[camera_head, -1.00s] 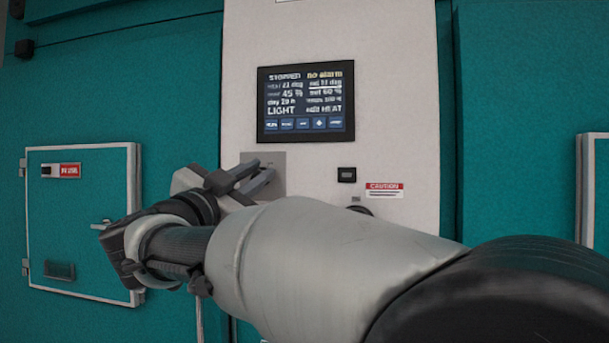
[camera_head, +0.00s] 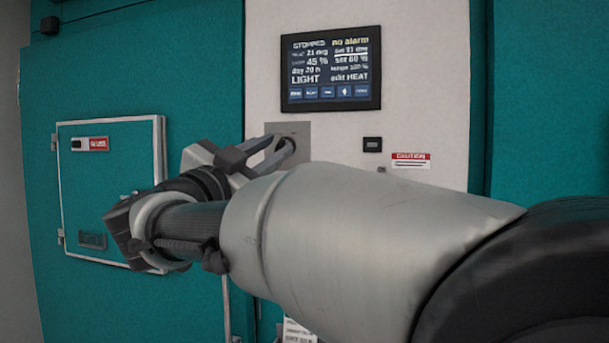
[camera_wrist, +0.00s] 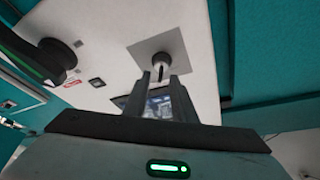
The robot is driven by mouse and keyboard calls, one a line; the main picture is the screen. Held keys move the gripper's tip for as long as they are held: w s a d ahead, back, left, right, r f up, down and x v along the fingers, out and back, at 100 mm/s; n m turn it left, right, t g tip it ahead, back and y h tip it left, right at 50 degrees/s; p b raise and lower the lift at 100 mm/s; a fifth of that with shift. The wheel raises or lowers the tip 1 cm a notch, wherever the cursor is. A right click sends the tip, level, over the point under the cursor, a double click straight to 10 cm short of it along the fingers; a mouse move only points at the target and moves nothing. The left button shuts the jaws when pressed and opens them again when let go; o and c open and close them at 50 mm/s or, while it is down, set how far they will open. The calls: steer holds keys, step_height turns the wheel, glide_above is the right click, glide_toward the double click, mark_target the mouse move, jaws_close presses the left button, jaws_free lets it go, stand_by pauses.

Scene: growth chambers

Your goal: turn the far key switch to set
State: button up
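A key switch (camera_wrist: 160,62) sits on a square grey plate (camera_wrist: 146,50) on the white panel. In the wrist view its key points toward my fingertips. My gripper (camera_wrist: 164,80) is open, its two fingers apart, with the key just beyond or between the tips; I cannot tell whether they touch it. In the head view my gripper (camera_head: 281,142) is in front of the same plate (camera_head: 298,128), and the key is hidden behind the fingers. I cannot read the key's position.
A display (camera_head: 331,68) is above the plate; a small black module (camera_head: 372,144) and a caution label (camera_head: 411,160) are to its right. A teal door (camera_head: 110,190) is at left. A black round knob (camera_wrist: 58,54) shows in the wrist view.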

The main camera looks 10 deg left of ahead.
steer(key=v, duration=1.4)
steer(key=shift+b, duration=0.45)
